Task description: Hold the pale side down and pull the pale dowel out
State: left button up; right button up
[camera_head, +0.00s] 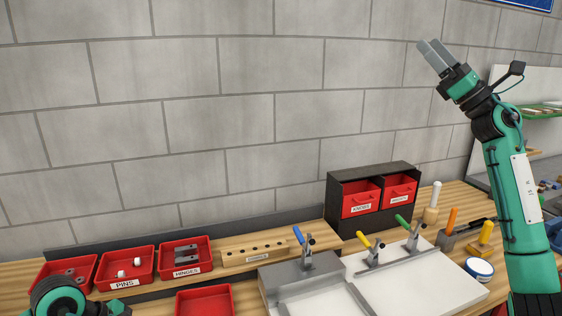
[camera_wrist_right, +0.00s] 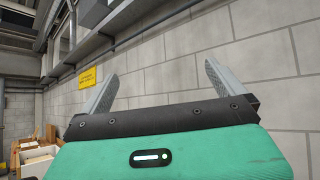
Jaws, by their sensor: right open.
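My right gripper (camera_head: 432,46) is raised high at the right, in front of the block wall, far above the bench. In the right wrist view its two fingers (camera_wrist_right: 160,70) stand wide apart with nothing between them. A pale panel (camera_head: 445,284) lies flat on the bench at the lower right, and another pale surface (camera_head: 325,301) lies in the grey fixture (camera_head: 285,273) beside it. I cannot tell which is the pale side. No pale dowel can be made out for sure. A green part of my left arm shows at the bottom left; its gripper is out of view.
Toggle clamps with blue (camera_head: 299,236), yellow (camera_head: 363,241) and green (camera_head: 402,222) handles stand by the panels. Red bins (camera_head: 128,268), a wooden holed block (camera_head: 254,251) and a drawer cabinet (camera_head: 374,199) line the back. A tape roll (camera_head: 480,269) lies at the right.

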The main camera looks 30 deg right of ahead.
jog(key=w+a+f+n+g+y, duration=0.1)
jog(key=w+a+f+n+g, duration=0.2)
jog(key=a, duration=0.4)
jog(key=w+a+f+g+y, duration=0.2)
jog(key=w+a+f+g, duration=0.25)
jog(key=a, duration=0.25)
jog(key=w+a+f+n+g+y, duration=0.1)
jog(key=w+a+f+n+g, duration=0.2)
jog(key=a, duration=0.4)
jog(key=s+a+f+n+g+h, duration=0.1)
jog(key=a+f+g+h, duration=0.3)
jog(key=a+f, duration=0.7)
jog(key=s+a+f+n+g+h, duration=0.1)
jog(key=a+f+n+g, duration=0.1)
jog(key=a+f+g, duration=0.65)
jog(key=s+a+f+h, duration=0.3)
jog(key=a+f, duration=0.1)
jog(key=f, duration=0.3)
jog(key=s+a+f+h, duration=0.2)
jog(key=a+f+h, duration=0.25)
jog(key=f, duration=0.25)
jog(key=s+f+h, duration=0.1)
jog(key=f, duration=0.5)
jog(key=s+d+f+h, duration=0.1)
jog(key=f, duration=0.6)
jog(key=d+f+h, duration=0.1)
jog(key=f+h, duration=0.1)
jog(key=f, duration=0.5)
jog(key=shift+s+n+g, duration=0.3)
jog(key=shift+s+n, duration=0.1)
